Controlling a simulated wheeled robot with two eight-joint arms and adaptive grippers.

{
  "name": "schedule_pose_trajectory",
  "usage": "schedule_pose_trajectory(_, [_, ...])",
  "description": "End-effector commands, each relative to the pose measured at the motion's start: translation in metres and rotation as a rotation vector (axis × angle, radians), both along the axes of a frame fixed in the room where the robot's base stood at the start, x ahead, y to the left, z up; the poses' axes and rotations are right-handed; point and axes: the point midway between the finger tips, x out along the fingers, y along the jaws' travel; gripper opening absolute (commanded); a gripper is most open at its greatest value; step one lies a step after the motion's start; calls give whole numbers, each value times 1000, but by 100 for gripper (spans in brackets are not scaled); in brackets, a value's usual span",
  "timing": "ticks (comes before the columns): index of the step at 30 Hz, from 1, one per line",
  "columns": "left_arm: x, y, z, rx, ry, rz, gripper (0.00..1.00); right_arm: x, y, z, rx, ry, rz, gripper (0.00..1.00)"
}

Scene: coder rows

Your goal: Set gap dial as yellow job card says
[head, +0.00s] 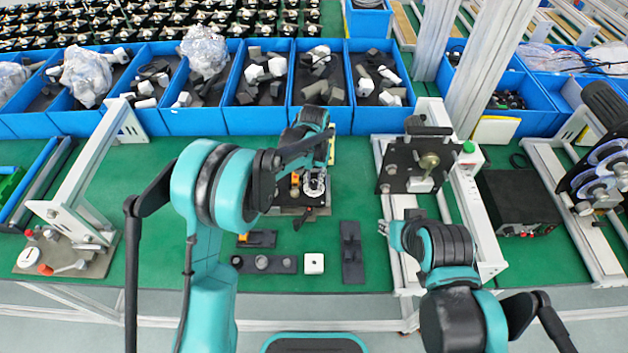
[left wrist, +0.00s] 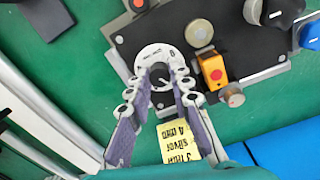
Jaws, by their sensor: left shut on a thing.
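The gap dial (left wrist: 152,54) is a white ring with dark marks on a black plate (left wrist: 125,40). My left gripper (left wrist: 160,78) points down at it, its two fingers shut on the dial's dark centre knob, which they largely hide. The yellow job card (left wrist: 179,143) lies beside the fingers. Its printed lines are small and tilted, so I cannot read them surely. In the head view the left gripper (head: 314,183) is over the device, partly covered by my own arm. My right gripper (head: 393,234) is at the right over the bench, its fingers too small to judge.
An orange button block (left wrist: 213,70) and a silver knob (left wrist: 199,34) sit close to the fingers. A blue knob (left wrist: 311,36) is farther right. Blue bins (head: 255,118) line the back. A white block (head: 313,263) and dark plates (head: 352,252) lie in front.

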Motion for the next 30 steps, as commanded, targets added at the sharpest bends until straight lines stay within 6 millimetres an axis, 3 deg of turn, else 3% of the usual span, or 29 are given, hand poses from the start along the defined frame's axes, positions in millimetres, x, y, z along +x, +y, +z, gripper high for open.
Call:
schedule_pose_trajectory(15, [0, 0, -1, 0, 1, -391, 0, 0, 0, -5, 0, 0, 0, 33])
schedule_pose_trajectory(30, [0, 0, 0, 0, 1, -545, 0, 0, 0, -7, 0, 0, 0, 33])
